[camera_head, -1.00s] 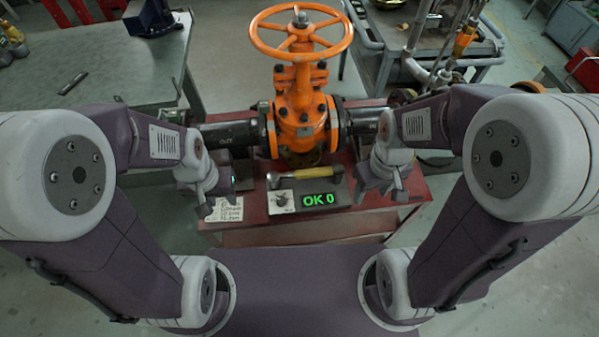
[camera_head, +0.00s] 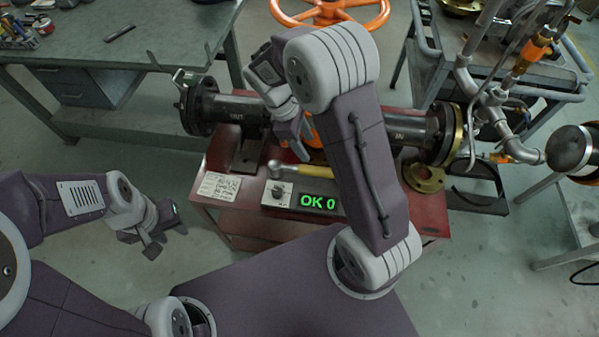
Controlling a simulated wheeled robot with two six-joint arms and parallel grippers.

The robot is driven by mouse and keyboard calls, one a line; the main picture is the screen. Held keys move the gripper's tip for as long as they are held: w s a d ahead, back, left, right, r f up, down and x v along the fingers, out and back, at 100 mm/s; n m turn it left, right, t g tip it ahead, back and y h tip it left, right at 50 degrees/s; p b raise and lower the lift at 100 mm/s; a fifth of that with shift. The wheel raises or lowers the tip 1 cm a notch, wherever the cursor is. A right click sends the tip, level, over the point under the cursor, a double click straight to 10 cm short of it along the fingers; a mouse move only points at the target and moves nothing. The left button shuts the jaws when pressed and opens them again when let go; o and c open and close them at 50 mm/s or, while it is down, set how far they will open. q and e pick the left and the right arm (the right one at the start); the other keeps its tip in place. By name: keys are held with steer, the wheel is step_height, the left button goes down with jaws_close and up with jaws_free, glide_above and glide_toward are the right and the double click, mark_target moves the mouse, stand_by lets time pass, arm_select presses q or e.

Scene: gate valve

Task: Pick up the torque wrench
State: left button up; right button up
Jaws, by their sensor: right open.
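My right gripper (camera_head: 298,153) is open and points down, close behind the wrench in the picture. I cannot tell how high it is above the stand. No contact with the wrench shows. My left gripper (camera_head: 167,241) appears open and empty, over the floor to the left of the stand, well apart from the wrench.
The orange valve's handwheel (camera_head: 330,14) shows at the top; my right arm hides most of its body. Black flanged pipes (camera_head: 222,107) extend left and right. The display (camera_head: 317,201) and a knob box (camera_head: 276,194) sit at the stand's front. A workbench (camera_head: 150,55) stands upper left.

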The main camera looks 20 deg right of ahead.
mark_target(312, 168)
steer(key=f, duration=0.1)
steer(key=f+b, duration=0.1)
steer(key=f, duration=0.1)
steer(key=shift+s+a+f, duration=0.1)
steer(key=shift+s+a, duration=0.1)
steer(key=shift+a, duration=0.2)
steer(key=shift+a+f, duration=0.1)
steer(key=b+x, duration=0.1)
steer(key=x, duration=0.3)
steer(key=shift+s, duration=0.1)
steer(key=x, duration=0.1)
steer(key=b+x, duration=0.1)
steer(key=x, duration=0.2)
steer(key=shift+s, duration=0.25)
steer(key=shift+d+f, duration=0.25)
steer(key=shift+f, duration=0.2)
jaws_close()
steer(key=shift+r, duration=0.1)
